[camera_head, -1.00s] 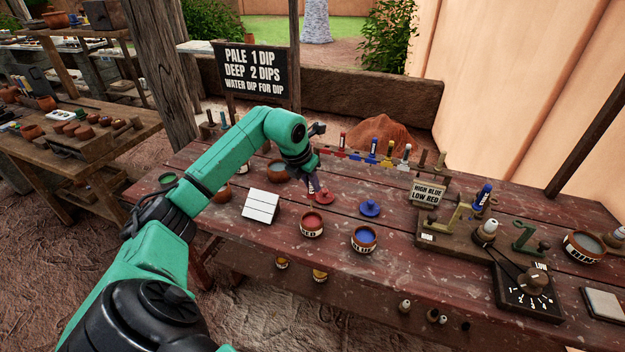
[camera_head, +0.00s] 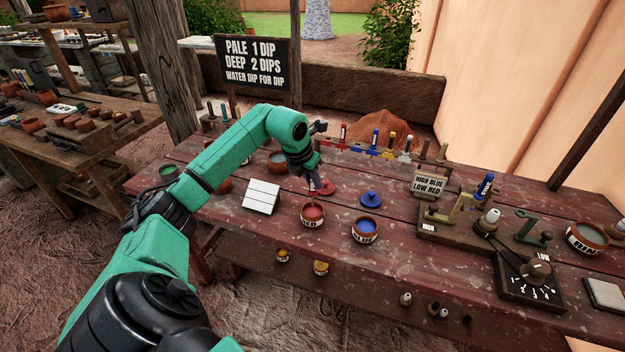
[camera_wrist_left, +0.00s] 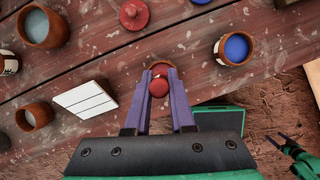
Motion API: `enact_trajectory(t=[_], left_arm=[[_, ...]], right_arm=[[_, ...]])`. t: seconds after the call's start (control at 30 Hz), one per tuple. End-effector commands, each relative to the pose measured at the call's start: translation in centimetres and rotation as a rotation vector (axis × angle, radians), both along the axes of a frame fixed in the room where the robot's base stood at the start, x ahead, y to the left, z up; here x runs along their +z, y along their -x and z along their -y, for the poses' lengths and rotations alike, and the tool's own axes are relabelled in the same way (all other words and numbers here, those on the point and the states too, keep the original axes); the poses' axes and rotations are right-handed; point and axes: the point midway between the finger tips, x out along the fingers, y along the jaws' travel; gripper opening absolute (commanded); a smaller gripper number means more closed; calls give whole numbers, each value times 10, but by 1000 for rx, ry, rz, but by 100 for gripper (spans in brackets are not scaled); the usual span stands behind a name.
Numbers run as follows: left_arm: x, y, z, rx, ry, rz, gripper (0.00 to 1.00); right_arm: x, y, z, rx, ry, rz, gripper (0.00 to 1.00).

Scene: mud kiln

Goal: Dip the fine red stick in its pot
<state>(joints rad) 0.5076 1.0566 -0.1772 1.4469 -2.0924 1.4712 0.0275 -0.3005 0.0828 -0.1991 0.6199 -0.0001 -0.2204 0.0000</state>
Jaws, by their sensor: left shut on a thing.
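My left gripper (camera_head: 316,184) shows just behind the red pot (camera_head: 312,214) in the head view. In the left wrist view its purple fingers (camera_wrist_left: 159,100) are shut on the red stick, whose round red top (camera_wrist_left: 159,87) shows between them. The red pot's rim (camera_wrist_left: 161,65) shows just beyond the stick top. The lower part of the stick is hidden in that view, and I cannot tell whether its tip is in the paint. The red lid (camera_head: 327,189) lies behind the pot. A green and black part at the wrist view's right edge looks like my right gripper (camera_wrist_left: 283,143).
The blue pot (camera_head: 365,229) and blue lid (camera_head: 370,199) stand to the right. A white tile (camera_head: 262,196) lies to the left. A rack (camera_head: 365,152) of coloured sticks stands behind. A sign (camera_head: 257,65) gives dip counts. The table front has some bare planks.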

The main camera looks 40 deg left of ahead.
Motion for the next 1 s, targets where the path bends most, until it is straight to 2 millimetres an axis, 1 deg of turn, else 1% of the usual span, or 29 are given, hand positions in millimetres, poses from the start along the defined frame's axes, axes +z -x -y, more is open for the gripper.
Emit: enact_trajectory(t=[0.23, 0.8, 1.0], left_arm=[[-2, 0, 0, 0, 0, 0, 0], [-31, 1, 0, 1, 0, -1, 0], [-36, 2, 1, 1, 0, -1, 0]], right_arm=[[-2, 0, -4, 1, -6, 0, 87], [-24, 0, -4, 1, -6, 1, 87], [-27, 0, -4, -1, -5, 1, 87]])
